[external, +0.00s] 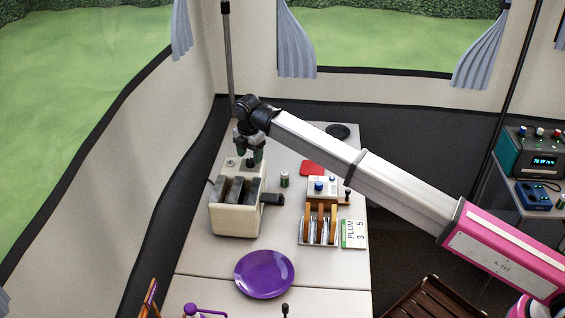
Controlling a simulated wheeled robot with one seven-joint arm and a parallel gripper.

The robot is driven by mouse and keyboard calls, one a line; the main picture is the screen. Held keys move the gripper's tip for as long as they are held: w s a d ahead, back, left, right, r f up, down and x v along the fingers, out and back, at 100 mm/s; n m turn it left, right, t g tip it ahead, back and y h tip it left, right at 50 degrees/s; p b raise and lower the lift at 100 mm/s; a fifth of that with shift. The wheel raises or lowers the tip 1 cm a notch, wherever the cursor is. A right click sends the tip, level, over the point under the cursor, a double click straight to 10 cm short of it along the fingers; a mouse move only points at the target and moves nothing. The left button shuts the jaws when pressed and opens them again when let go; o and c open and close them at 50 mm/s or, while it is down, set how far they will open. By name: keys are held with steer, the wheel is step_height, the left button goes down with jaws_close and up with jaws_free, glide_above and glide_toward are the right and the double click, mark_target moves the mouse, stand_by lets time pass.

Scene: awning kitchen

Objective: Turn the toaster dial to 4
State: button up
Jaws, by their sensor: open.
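A cream toaster (238,218) with dark slots stands on the left of the table, a black lever (272,199) on its right side. A small round pale knob (230,162) shows at its far end; I cannot tell whether it is the dial, and no numbers are readable. My gripper (250,157) points down above the toaster's far end, just right of that knob. It is open, with dark fingertips. I cannot tell whether the fingers touch anything; the part of the toaster between and behind them is hidden.
A rack-like device (319,225) with blue knobs stands to the right, beside a "PLUM 3 5" card (354,234). A small dark can (284,179) and a red cloth-like item (312,168) lie between. A purple plate (264,274) is in front. The fabric wall is close on the left.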

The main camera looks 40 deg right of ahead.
steer(key=shift+f, duration=1.35)
steer(key=c, duration=0.9)
steer(key=shift+m, duration=0.3)
steer(key=m, duration=0.9)
steer(key=shift+r, duration=0.1)
steer(key=m, duration=0.5)
steer(key=shift+m, duration=0.4)
steer(key=shift+w+m, duration=0.1)
steer(key=shift+m, duration=2)
